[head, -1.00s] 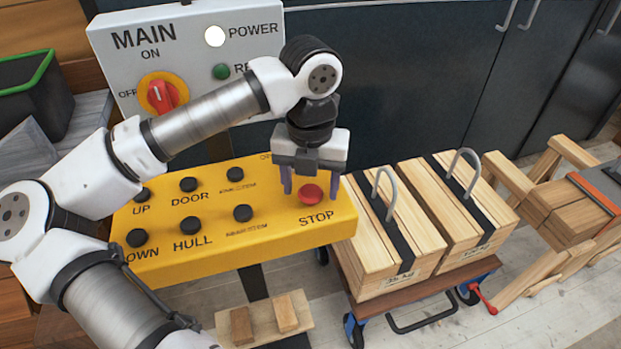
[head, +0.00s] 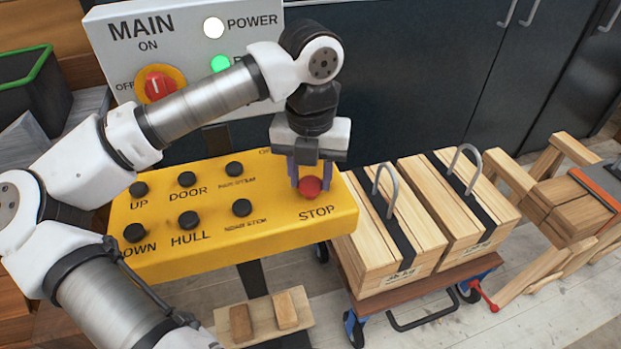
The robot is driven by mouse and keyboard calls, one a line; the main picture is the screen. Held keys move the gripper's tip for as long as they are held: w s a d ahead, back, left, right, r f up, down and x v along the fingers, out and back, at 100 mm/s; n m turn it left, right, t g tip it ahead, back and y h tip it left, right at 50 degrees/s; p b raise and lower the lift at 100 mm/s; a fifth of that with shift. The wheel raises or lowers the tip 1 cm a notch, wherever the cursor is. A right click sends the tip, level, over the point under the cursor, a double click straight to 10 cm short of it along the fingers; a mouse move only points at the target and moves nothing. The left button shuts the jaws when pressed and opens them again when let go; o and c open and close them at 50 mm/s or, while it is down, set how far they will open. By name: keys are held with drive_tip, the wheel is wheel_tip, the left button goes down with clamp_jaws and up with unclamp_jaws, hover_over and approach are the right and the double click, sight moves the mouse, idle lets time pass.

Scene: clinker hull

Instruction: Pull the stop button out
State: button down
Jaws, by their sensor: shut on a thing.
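The red stop button (head: 311,187) sits at the right end of the yellow control box (head: 262,223), above the word STOP. My gripper (head: 310,180) points down over it, with its purple fingers on either side of the red head. The gripper is shut on the stop button. The head stands higher off the box than before. The fingers hide part of its sides, and its stem is hard to make out.
Several black buttons, one marked HULL (head: 188,219), fill the box's left part. Behind stands a grey panel (head: 130,62) with a red rotary switch (head: 158,84), a lit white lamp (head: 214,28) and a lit green lamp (head: 220,64). Strapped wooden blocks (head: 388,243) stand on a trolley at right.

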sight(310, 182)
drive_tip(key=shift+r, duration=0.2)
drive_tip(key=c, duration=0.9)
unclamp_jaws()
drive_tip(key=shift+o, duration=0.2)
wheel_tip(310, 182, up, 14)
drive_tip(key=b, duration=0.2)
drive_tip(key=shift+f, duration=0.15)
